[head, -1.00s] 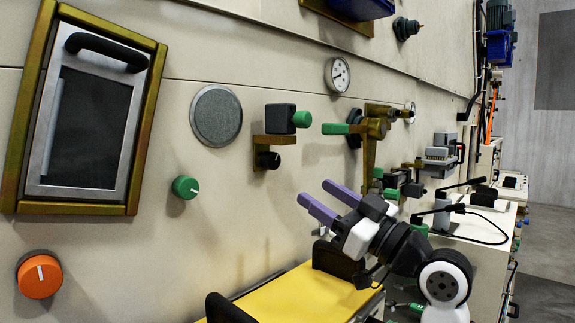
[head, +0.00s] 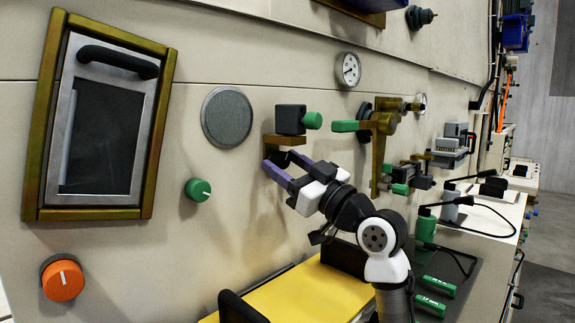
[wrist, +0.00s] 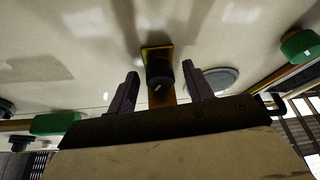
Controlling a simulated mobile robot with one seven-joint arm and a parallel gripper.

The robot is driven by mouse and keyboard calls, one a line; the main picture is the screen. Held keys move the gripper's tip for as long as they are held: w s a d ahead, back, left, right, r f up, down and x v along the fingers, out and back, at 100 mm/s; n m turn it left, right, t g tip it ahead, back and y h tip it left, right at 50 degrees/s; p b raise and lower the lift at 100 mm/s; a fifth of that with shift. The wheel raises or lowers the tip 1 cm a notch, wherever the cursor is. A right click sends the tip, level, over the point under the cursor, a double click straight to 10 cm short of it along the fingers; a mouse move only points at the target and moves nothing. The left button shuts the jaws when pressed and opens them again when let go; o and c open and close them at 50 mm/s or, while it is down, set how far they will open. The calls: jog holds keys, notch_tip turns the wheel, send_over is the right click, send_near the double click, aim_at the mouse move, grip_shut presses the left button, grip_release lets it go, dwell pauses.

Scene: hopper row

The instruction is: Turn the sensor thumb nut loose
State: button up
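The sensor is a dark box (head: 289,119) with a green cap, on a brass bracket (head: 284,141) on the wall panel. The black thumb nut (wrist: 159,76), with a white mark, shows below the bracket in the wrist view. In the head view the nut is mostly hidden by my gripper (head: 280,164). My gripper is open, with its two purple fingers spread; in the wrist view (wrist: 160,72) they stand on either side of the nut, with gaps to it. I cannot tell how far the fingertips reach along it.
A grey disc (head: 227,117), a green knob (head: 198,190) and an orange knob (head: 62,279) are left of my gripper. A green-handled brass valve (head: 378,124) is close on the right. A yellow surface (head: 305,297) lies below the arm.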

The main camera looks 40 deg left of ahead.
jog(key=c, duration=0.9)
jog(key=shift+f+n+b, duration=0.1)
jog(key=shift+n+b, duration=0.2)
jog(key=shift+b, duration=0.1)
jog(key=shift+w+n+g+b, duration=0.1)
jog(key=shift+n+g+b, duration=0.7)
jog(key=shift+n+b, duration=0.3)
jog(key=shift+w+n+g+h+b, duration=0.1)
jog(key=shift+n+g+h+b, duration=0.4)
jog(key=shift+n, duration=0.85)
jog(key=shift+n+g+h+b, duration=0.1)
jog(key=shift+n+g+b, duration=0.15)
jog(key=shift+n+g, duration=0.85)
jog(key=shift+n+t, duration=0.3)
jog(key=shift+n, duration=0.15)
jog(key=o, duration=1)
